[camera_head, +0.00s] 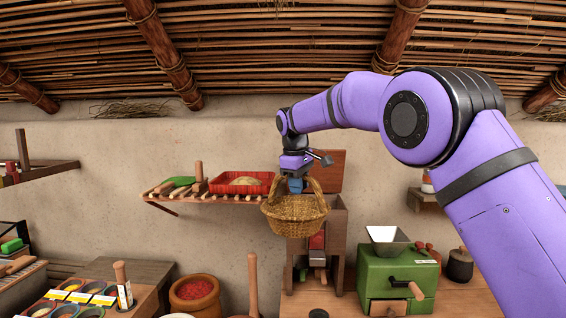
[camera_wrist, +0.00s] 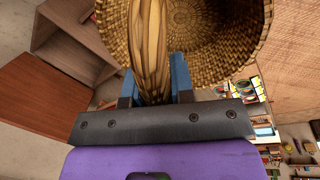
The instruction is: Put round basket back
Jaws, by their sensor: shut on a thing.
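The round basket (camera_head: 294,218) is a brown woven bowl with an arched handle. It hangs upright in the air in the head view, in front of an open wooden box and near the right end of the wall shelf. My gripper (camera_head: 295,184) is above it and shut on the handle. In the wrist view, the basket (camera_wrist: 222,40) fills the upper middle. Its handle (camera_wrist: 150,45) runs between the two blue fingers of my gripper (camera_wrist: 155,85). The handle hides part of the basket's inside.
The slatted wall shelf (camera_head: 220,198) holds a red tray (camera_head: 241,183), a green object and wooden pieces. A wooden box with a raised lid (camera_head: 327,170) stands behind the basket. A green mill (camera_head: 398,275) stands right of it. A red-filled pot (camera_head: 194,293) is lower left.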

